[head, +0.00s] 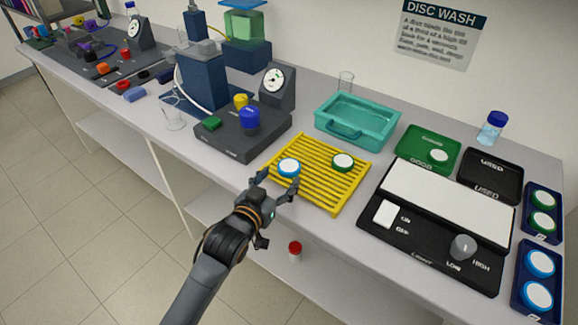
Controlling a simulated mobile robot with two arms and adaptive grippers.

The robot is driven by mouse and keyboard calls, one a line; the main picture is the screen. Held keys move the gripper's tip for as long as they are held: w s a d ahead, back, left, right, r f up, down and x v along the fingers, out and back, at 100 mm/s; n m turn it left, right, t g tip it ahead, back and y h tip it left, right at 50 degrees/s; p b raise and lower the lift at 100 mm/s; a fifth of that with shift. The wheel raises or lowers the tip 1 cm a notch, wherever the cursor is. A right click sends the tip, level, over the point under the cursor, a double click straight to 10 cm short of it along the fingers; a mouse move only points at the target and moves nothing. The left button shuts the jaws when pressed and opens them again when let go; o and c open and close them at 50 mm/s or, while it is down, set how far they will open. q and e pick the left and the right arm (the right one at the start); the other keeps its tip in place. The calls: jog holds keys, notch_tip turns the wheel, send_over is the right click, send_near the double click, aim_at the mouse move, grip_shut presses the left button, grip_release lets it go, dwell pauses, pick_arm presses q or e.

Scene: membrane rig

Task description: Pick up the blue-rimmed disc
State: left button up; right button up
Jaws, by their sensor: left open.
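A blue-rimmed disc (289,167) with a white face lies on the left part of the yellow slatted rack (319,190). My left gripper (278,179) is open at the rack's front-left edge, its fingers pointing toward this disc. The disc's top shows clear of the fingers, and nothing is held; I cannot tell whether a fingertip touches it. A green-rimmed disc (343,162) lies farther right on the rack. More blue-rimmed discs (540,263) sit in the dark blue holders at the far right. My right gripper is not in view.
A grey block with coloured knobs (233,139) stands left of the rack. Behind is a teal basin (372,116). A light panel (447,200) with switches lies right, with green GOOD (418,137) and black USED (480,184) trays behind it. A red-capped bottle (295,251) stands below the bench.

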aim_at(288, 167)
pick_arm(q)
jog(key=p+x, duration=0.1)
jog(key=x, duration=0.4)
jog(key=shift+r, duration=0.15)
jog(key=c, duration=0.8)
